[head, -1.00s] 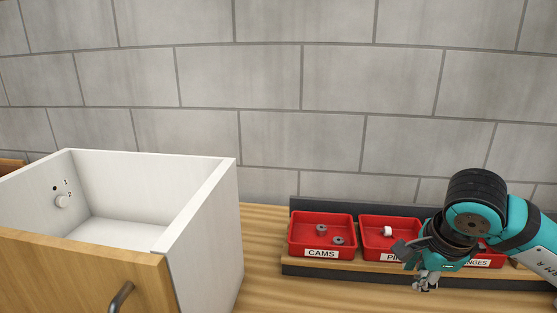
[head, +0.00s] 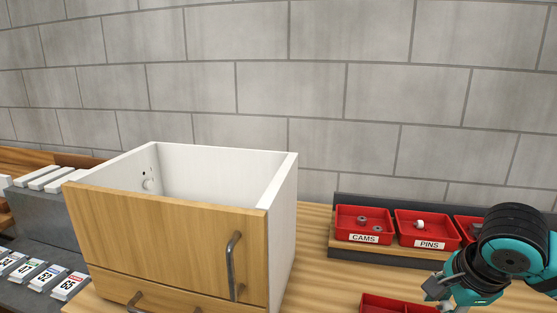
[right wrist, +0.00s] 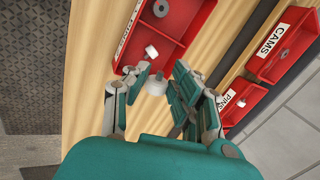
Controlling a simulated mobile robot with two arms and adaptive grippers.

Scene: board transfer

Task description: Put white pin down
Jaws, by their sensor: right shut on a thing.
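My right gripper (head: 446,291) is in front of the parts bins, low at the right of the head view. In the right wrist view, my right gripper (right wrist: 159,76) is shut on a white pin (right wrist: 157,87) held between its fingers. Beyond it is a red divided tray (right wrist: 178,48), with another white pin (right wrist: 151,51) and a grey cam (right wrist: 160,8) inside. The tray's edge also shows at the bottom of the head view (head: 388,301). A white pin (head: 420,224) lies in the red PINS bin (head: 444,236). My left gripper is out of view.
The red CAMS bin (head: 357,228) stands left of PINS. A white cabinet (head: 284,215) with a wooden front (head: 165,230) stands at the left. Wooden tabletop shows between cabinet and bins.

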